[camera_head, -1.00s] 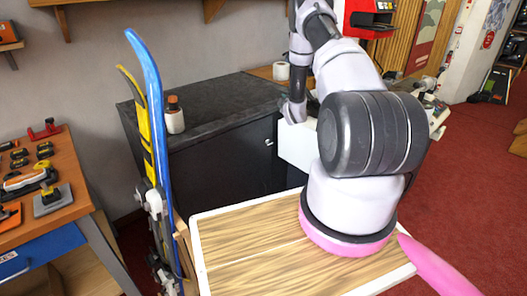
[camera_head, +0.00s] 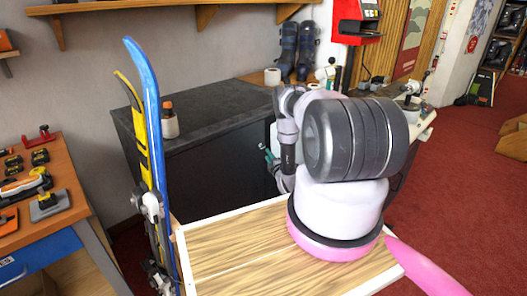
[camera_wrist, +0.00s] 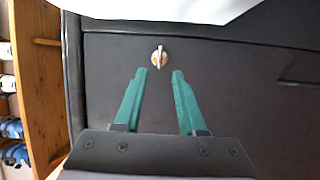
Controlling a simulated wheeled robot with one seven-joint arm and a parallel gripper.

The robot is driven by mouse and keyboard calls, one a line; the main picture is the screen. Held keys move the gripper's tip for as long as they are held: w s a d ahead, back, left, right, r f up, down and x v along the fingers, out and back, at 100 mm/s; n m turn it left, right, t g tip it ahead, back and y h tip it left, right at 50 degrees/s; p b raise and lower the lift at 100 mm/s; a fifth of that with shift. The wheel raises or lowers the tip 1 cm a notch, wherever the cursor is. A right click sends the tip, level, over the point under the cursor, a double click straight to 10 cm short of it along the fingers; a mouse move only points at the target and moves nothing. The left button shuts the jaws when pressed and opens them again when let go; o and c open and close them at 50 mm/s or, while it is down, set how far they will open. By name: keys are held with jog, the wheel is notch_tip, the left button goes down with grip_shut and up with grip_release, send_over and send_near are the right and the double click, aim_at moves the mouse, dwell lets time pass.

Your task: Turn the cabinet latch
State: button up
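The cabinet latch is a small pale knob (camera_wrist: 159,57) on the dark cabinet door, ahead of my fingertips in the wrist view. In the head view the latch (camera_head: 262,145) is a small bright spot on the cabinet front, just left of my arm. The dark cabinet (camera_head: 215,180) stands against the wall. My gripper (camera_wrist: 158,76) has two green fingers spread apart with nothing between them. The latch lies roughly centred beyond the gap and appears apart from the fingers. In the head view my gripper (camera_head: 270,158) shows only partly, beside the cabinet front; my arm hides the rest.
A brown-capped bottle (camera_head: 169,121) and a white roll (camera_head: 272,76) stand on the cabinet top. Blue and yellow skis (camera_head: 152,130) stand upright at the cabinet's left. A tool bench (camera_head: 45,215) is at the far left. Red carpet is open at the right.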

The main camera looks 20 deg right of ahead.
aim_at(262, 147)
jog(key=w, duration=0.7)
jog(key=shift+d, duration=0.15)
jog(key=shift+s, duration=0.1)
grip_shut()
